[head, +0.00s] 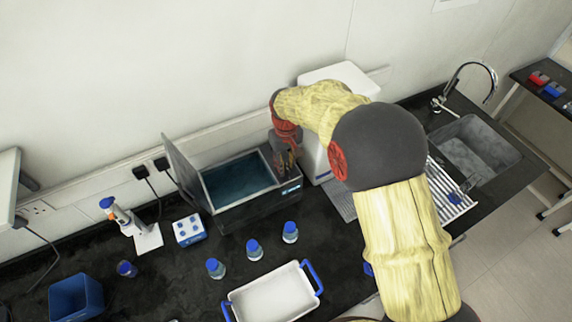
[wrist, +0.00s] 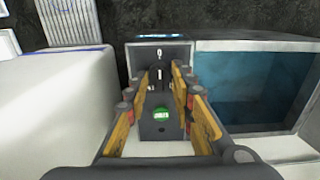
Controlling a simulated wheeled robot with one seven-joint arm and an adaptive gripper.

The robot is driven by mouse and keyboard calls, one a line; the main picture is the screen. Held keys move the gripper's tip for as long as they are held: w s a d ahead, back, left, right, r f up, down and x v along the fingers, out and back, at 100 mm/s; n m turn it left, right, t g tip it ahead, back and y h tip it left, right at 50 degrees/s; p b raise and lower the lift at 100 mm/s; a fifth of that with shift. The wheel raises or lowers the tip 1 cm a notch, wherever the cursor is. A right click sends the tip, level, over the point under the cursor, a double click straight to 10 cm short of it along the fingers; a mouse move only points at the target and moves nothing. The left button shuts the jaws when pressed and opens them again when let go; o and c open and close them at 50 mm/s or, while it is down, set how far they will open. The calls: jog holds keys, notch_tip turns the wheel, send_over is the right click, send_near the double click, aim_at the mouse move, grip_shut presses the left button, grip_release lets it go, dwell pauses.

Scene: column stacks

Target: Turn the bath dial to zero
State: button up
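The water bath (head: 262,208) is a dark box with a light rim and blue water, its lid raised at the left. In the wrist view its grey control panel (wrist: 130,56) carries a 0-like mark at the top and a green display. The dark bath dial (wrist: 160,77) is small and sits between my fingertips. My gripper (wrist: 161,80) is open around it, one finger on each side; I cannot tell whether they touch it. In the head view my gripper (head: 286,160) is over the bath's right end and hides the dial.
A white appliance (head: 316,150) stands close to the right of my gripper. Several blue-capped bottles (head: 254,249) and a white tray (head: 275,296) with blue handles are in front of the bath. A sink (head: 470,150) is at the far right.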

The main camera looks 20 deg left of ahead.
aim_at(286, 166)
jog(key=o, duration=0.4)
jog(key=shift+c, duration=0.2)
notch_tip(286, 166, up, 12)
dwell(0.5)
jog(key=shift+f, duration=0.1)
